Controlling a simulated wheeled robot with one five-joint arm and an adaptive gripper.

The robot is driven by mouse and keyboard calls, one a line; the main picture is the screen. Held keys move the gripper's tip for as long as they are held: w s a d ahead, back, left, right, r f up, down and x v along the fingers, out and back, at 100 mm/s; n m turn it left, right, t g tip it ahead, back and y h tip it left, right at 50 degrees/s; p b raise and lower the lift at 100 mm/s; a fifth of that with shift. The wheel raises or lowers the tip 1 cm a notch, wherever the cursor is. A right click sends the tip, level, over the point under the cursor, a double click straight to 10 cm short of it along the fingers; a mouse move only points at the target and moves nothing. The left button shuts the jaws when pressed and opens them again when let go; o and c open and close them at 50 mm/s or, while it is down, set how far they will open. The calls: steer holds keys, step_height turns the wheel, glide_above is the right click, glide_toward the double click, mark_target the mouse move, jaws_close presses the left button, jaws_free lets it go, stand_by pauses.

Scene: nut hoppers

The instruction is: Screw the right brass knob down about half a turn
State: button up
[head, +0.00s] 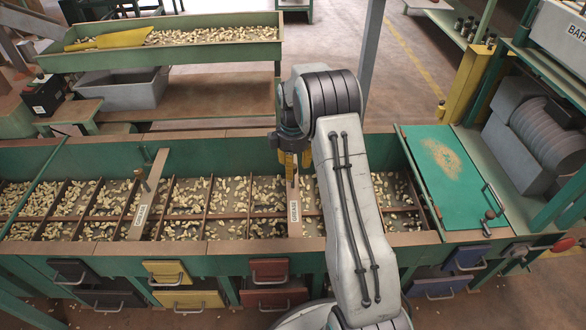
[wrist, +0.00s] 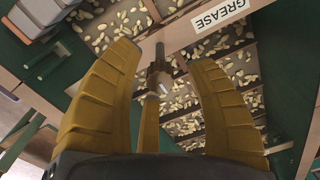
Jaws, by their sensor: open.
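The right brass knob (wrist: 158,73) shows in the wrist view on a brown cross board (wrist: 183,33) with a GREASE label. It lies beyond the fingertips, roughly in line with the gap between them. My gripper (wrist: 165,78) has its yellow fingers spread wide with nothing between them. In the head view my gripper (head: 290,178) points down over the right cross board (head: 295,227), and the knob there is largely hidden by the fingers. The left knob (head: 142,180) stands on the left cross board (head: 150,200), away from my gripper.
The green hopper's divided bins hold many pale nuts around both boards. A green lid (head: 443,170) with a handle lies at the right. Coloured drawers (head: 270,270) line the front. A tray of nuts with a yellow scoop (head: 120,39) stands behind.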

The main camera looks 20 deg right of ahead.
steer(key=shift+f, duration=0.2)
jaws_close()
stand_by(0.6)
